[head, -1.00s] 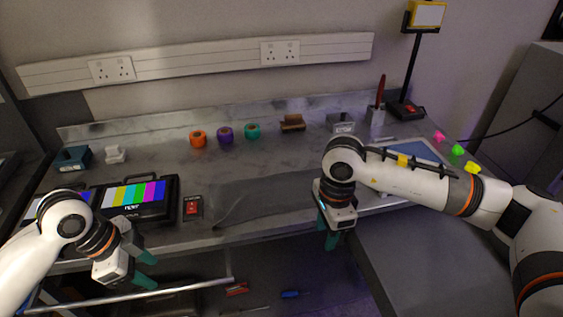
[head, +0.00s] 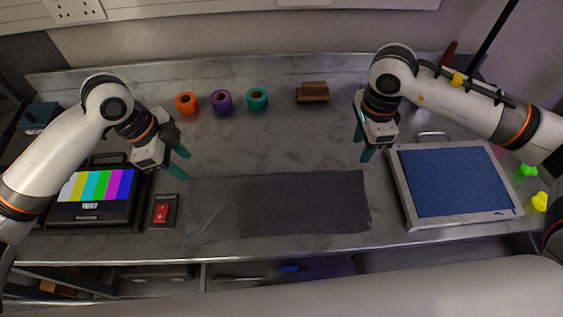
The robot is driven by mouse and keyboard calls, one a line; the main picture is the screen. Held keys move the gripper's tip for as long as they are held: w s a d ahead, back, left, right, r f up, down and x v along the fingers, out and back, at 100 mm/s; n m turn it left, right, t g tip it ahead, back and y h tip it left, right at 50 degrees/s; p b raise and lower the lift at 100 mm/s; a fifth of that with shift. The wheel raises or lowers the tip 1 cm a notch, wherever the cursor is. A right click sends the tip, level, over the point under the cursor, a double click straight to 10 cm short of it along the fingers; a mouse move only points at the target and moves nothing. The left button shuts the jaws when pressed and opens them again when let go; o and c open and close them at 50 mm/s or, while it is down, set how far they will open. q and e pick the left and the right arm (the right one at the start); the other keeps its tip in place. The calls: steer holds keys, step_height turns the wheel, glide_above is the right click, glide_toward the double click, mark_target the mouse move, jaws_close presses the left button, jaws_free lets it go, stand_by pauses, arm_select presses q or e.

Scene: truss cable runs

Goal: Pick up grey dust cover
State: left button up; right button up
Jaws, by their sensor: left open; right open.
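The grey dust cover (head: 280,205) lies flat as a dark cloth rectangle along the front of the worktop, between the red switch box and the blue-panelled frame. My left gripper (head: 180,162) is open and empty above the worktop, just beyond the cover's left end. My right gripper (head: 362,145) is open and empty above the worktop, just beyond the cover's right end. Neither gripper touches the cover.
A colour-bar monitor (head: 92,200) and a red switch box (head: 163,211) stand at the left. A blue-panelled frame (head: 455,183) lies at the right. Orange (head: 186,103), purple (head: 221,101) and teal (head: 257,99) tape rolls and a brown brush (head: 313,93) stand behind.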

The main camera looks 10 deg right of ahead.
mark_target(199, 188)
arm_select(q)
step_height(199, 188, down, 7)
steer(key=shift+s+f, duration=0.1)
arm_select(e)
step_height(199, 188, down, 7)
steer(key=shift+s+f, duration=0.15)
arm_select(q)
steer(key=shift+f+b, duration=0.55)
steer(key=shift+f, duration=0.05)
arm_select(e)
steer(key=shift+f, duration=0.55)
arm_select(q)
steer(key=shift+r, duration=0.1)
steer(key=shift+c, duration=0.3)
arm_select(e)
steer(key=shift+c, duration=0.3)
arm_select(q)
jaws_close()
arm_select(e)
steer(key=shift+f, duration=0.1)
jaws_close()
